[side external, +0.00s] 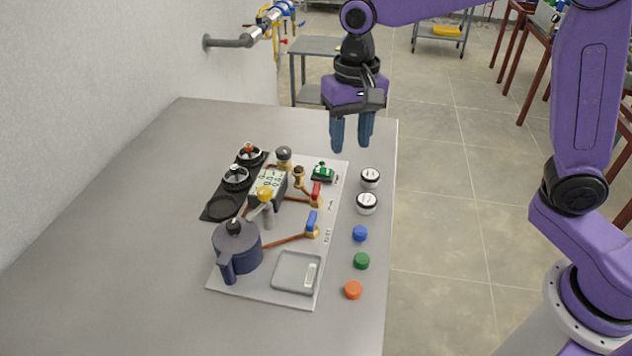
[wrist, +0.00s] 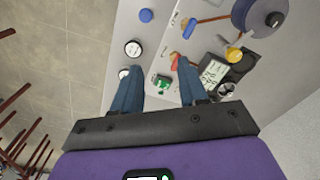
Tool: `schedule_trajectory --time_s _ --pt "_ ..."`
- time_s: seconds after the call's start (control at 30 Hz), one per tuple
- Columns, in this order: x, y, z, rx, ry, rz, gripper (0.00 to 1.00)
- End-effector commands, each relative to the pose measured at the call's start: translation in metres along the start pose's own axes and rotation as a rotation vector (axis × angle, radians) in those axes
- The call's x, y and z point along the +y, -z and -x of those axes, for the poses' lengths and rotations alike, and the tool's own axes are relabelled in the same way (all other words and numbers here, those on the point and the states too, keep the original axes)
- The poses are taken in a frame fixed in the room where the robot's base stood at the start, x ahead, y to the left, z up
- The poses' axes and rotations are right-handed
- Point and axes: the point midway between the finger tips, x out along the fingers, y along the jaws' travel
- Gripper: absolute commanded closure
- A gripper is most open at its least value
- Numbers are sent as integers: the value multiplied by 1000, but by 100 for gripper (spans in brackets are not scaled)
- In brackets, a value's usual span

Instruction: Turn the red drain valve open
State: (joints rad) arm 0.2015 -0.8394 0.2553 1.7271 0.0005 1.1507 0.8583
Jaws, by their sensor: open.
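The red valve (side external: 316,194) has a small upright red handle on a brass body, at the end of a copper pipe on the light panel on the table. In the wrist view the red handle (wrist: 174,61) shows just left of the right finger, partly hidden by it. My gripper (side external: 351,147) has two blue fingers pointing down. It is open and empty, above the far right part of the table, higher than the red valve and apart from it. The fingers also show in the wrist view (wrist: 160,65).
A blue-handled valve (side external: 312,222) stands nearer the camera. A green part (side external: 322,172), a display box (side external: 268,188) and a dark pot (side external: 236,246) crowd the panel. White round gauges (side external: 367,203) and coloured caps (side external: 360,233) line the right side. The table's left side is clear.

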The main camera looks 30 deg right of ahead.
Motion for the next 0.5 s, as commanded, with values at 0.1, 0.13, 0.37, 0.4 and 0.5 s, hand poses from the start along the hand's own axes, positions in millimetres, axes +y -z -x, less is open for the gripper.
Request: schedule_trajectory --time_s 0.1,0.13,0.37,0.4,0.5 --pt "-15 32 -2 -2 -3 -176 57" --pt "-17 40 -3 -2 -4 -220 57" --pt "-27 82 -6 -3 -8 -481 57" --pt "-27 87 -7 -4 -9 -509 57" --pt "-28 93 -8 -3 -8 -552 57"
